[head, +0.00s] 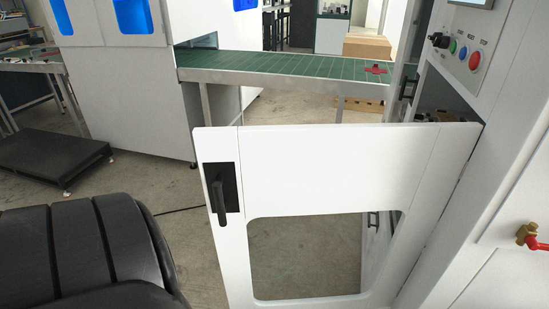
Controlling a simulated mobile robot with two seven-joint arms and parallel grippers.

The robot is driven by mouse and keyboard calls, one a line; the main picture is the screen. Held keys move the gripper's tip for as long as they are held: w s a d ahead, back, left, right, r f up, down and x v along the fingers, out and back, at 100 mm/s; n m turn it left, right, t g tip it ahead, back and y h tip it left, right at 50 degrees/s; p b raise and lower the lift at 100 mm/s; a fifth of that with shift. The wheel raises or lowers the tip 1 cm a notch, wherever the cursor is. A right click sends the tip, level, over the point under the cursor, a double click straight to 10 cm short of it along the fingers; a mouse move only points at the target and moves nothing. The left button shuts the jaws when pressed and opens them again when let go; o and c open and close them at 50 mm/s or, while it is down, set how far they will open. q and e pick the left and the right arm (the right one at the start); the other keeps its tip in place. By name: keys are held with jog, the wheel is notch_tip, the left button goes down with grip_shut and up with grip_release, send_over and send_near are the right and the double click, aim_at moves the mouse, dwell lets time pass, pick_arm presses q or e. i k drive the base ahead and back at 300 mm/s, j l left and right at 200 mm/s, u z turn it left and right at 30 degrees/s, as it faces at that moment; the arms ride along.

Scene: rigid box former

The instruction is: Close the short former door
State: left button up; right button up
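The short former door (350,165) is white with a window (305,255) in its lower half. It stands open, swung out from the white machine frame (480,180) on the right, where its right edge meets the frame. A black handle (220,190) on a dark plate sits near the door's upper left corner. Neither of my grippers shows in the head view, and nothing is seen touching the door.
A green conveyor (270,66) runs behind the door, with a cardboard box (367,47) beyond it. A control panel (465,50) with buttons and a red-handled brass valve (530,237) are on the right. A black platform (50,155) lies on the floor at left.

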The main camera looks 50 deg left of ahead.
aim_at(248, 173)
jog(key=l+u, duration=0.1)
jog(key=u, duration=0.3)
jog(key=k+u, duration=0.1)
jog(key=u, duration=0.3)
jog(key=l+u, duration=0.1)
jog(key=u, duration=0.3)
jog(key=k+u, duration=0.1)
jog(key=u, duration=0.3)
jog(key=i+l, duration=0.1)
jog(key=l, duration=0.5)
jog(key=u, duration=0.05)
